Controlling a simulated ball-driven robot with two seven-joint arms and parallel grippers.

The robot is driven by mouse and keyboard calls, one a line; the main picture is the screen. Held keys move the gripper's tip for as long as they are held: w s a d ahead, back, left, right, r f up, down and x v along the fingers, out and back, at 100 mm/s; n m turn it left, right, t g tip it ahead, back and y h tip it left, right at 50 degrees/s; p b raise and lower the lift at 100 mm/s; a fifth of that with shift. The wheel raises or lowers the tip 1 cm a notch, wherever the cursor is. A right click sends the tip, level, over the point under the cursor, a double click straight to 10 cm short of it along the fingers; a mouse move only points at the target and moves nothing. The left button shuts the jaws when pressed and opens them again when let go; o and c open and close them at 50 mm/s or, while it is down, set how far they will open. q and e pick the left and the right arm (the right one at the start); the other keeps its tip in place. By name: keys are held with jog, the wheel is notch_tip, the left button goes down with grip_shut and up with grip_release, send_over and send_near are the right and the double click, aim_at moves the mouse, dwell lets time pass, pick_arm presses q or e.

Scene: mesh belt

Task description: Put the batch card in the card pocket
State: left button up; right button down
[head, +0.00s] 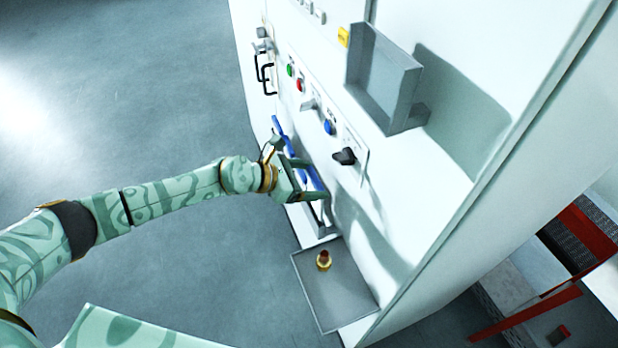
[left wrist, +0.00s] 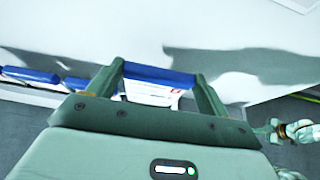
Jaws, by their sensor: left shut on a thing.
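My left gripper (head: 321,196) is in front of the white cabinet panel, shut on the batch card. In the left wrist view the card's blue top edge (left wrist: 160,75) spans between the fingers, and its white printed face (left wrist: 150,94) shows below, partly hidden by the gripper body. A grey open box-like holder (head: 385,78) is fixed to the panel, above and right of the gripper; it may be the card pocket, but I cannot tell for sure.
Other blue-topped pieces (left wrist: 30,75) stand left of the held card. A grey tray (head: 345,308) holding a brass fitting (head: 323,260) juts out below the gripper. A black knob (head: 345,156), a blue button (head: 329,127) and black handles (head: 266,75) project from the panel. Open floor lies left.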

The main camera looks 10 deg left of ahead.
pick_arm(q)
notch_tip(320, 180, down, 8)
jog(key=b, duration=0.6)
jog(key=shift+r+b, duration=0.25)
jog(key=shift+b, duration=0.05)
dwell(1.9)
jog(key=o, duration=1.2)
jog(key=v, duration=1.6)
jog(key=shift+s+b, duration=0.15)
jog(key=shift+b, duration=0.25)
